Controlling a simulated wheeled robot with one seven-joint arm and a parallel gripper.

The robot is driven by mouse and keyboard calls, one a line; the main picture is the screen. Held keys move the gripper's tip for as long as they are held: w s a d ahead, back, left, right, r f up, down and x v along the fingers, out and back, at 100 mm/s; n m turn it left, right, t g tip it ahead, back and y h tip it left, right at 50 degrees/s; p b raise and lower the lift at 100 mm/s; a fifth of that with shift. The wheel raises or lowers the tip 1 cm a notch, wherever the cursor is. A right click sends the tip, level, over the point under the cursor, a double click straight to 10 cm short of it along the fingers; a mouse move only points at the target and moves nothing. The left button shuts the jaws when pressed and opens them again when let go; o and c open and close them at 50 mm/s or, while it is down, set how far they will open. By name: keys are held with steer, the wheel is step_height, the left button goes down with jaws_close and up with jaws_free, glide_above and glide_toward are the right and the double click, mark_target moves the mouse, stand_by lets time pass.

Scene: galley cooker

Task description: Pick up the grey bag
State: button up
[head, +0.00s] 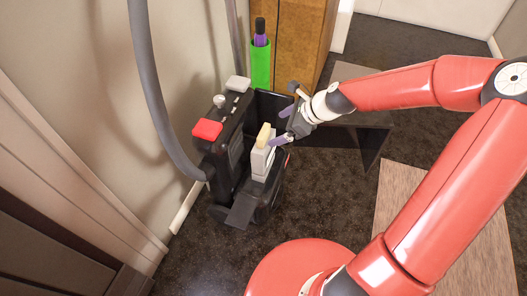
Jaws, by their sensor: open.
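A pale grey, boxy item (260,165), the only thing here that looks like the grey bag, stands upright in the open black caddy (242,216). A yellow piece (263,136) sits on its top. My gripper (282,126) has its two purple fingertips apart, with nothing seen between them. It is just right of the grey item's top, and the lower fingertip overlaps that item's upper right edge in the picture. I cannot tell whether they touch. The lower part of the grey item is partly hidden inside the caddy.
The caddy's panel holds a red block (207,129), a white block (238,83) and a knob. A grey hose (151,80) arches beside the wall. A green holder (261,65) with a purple bottle stands behind, by a wooden cabinet (303,35). Dark floor is clear in front.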

mark_target(265, 131)
steer(key=shift+m, duration=0.4)
steer(key=x, duration=0.5)
steer(key=b+x, duration=0.1)
steer(key=x, duration=0.2)
steer(key=shift+w+r, duration=0.2)
steer(key=shift+w, duration=0.2)
steer(key=shift+c, duration=0.3)
steer(key=c, duration=1.3)
steer(key=shift+r, duration=0.15)
